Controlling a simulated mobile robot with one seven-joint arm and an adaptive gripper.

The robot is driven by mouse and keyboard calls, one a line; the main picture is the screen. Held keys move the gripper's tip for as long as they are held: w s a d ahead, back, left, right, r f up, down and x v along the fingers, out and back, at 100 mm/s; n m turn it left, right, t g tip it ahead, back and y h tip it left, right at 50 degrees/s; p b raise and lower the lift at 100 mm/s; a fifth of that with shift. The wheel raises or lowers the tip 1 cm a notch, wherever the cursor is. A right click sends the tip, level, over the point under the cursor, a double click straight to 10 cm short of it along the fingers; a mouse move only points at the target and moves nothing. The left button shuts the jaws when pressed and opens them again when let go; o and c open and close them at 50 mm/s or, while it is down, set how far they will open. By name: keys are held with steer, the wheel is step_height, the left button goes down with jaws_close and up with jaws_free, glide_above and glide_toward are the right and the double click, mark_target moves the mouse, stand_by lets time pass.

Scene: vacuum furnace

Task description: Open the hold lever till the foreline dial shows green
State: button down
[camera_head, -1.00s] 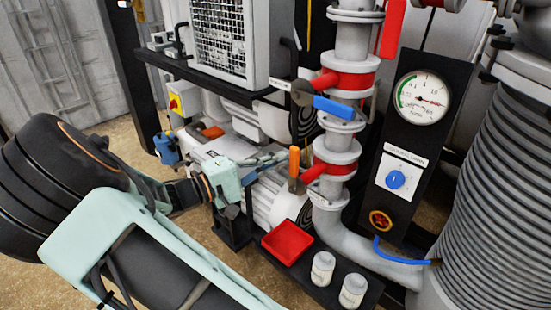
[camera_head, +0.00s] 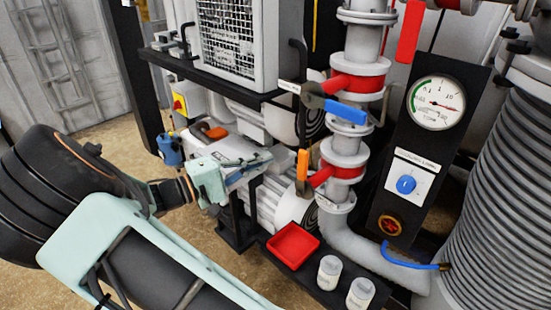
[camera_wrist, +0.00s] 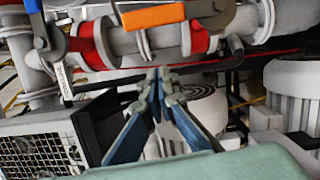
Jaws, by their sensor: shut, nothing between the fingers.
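The dial (camera_head: 436,104) is white with a green arc at its left. Its needle points right, away from the green. An orange-handled lever (camera_head: 303,166) stands roughly upright by the lower red-collared valve. A blue-handled lever (camera_head: 346,111) lies across the pipe by the upper valve. I cannot read which is labelled hold. My gripper (camera_head: 269,157) is shut and empty, left of the orange lever and apart from it in the picture. In the wrist view my fingertips (camera_wrist: 158,74) meet below the orange handle (camera_wrist: 153,16); the blue handle (camera_wrist: 36,18) is at upper left.
A red tray (camera_head: 293,246) and two white jars (camera_head: 329,272) sit below the valves. A pump (camera_head: 270,200) stands behind my gripper. A blue knob (camera_head: 406,184) and red handwheel (camera_head: 389,226) are under the dial. A ribbed column (camera_head: 490,200) fills the right.

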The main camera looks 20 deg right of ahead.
steer(key=s+a, duration=0.1)
steer(key=a, duration=0.6)
steer(key=shift+s, duration=0.25)
steer(key=shift+r, duration=0.1)
